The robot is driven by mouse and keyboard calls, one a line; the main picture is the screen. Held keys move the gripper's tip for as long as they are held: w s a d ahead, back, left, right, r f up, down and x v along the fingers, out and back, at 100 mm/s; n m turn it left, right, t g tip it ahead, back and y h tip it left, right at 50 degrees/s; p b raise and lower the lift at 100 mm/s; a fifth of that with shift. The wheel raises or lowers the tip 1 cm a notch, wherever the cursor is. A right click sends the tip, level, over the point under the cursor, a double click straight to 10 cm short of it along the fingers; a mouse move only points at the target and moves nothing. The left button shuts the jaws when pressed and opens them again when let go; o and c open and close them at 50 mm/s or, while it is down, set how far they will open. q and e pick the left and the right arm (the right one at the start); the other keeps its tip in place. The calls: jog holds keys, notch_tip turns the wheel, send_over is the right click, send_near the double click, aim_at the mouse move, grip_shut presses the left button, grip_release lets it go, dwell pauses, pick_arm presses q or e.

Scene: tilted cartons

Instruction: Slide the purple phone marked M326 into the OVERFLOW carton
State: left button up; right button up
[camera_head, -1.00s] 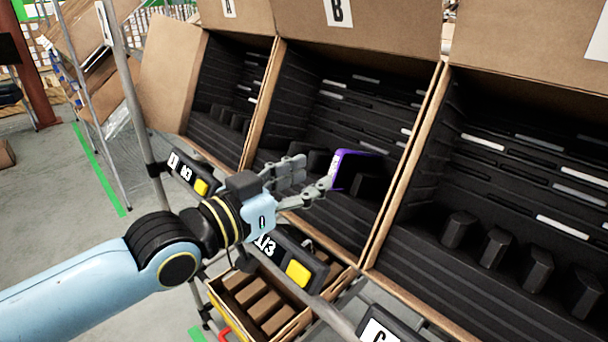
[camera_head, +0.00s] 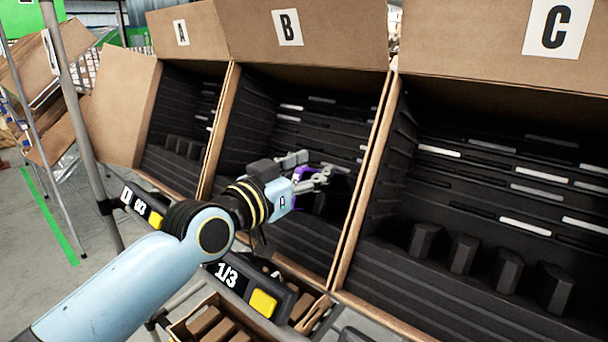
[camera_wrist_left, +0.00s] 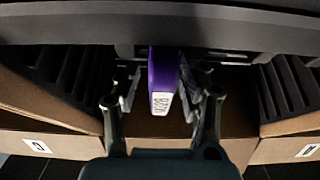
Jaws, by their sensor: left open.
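The purple phone (camera_head: 303,174) is inside carton B (camera_head: 335,45), near a black foam slot block, partly hidden by my left gripper (camera_head: 312,168). In the left wrist view the phone (camera_wrist_left: 162,70) stands on edge between the two fingers, with a gap on each side. Its white end label is too small to read surely. My left gripper is open around the phone. No carton in view shows the word OVERFLOW. My right gripper is not in view.
Carton A (camera_head: 190,40) stands left of B and carton C (camera_head: 470,45) right, both with black ribbed interiors and foam blocks. A counter reading 1/3 (camera_head: 228,273) is below B. A lower carton with brown dividers (camera_head: 210,322) sits beneath it.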

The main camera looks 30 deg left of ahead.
pick_arm(q)
grip_shut()
jog(key=c, duration=0.7)
grip_release()
grip_shut()
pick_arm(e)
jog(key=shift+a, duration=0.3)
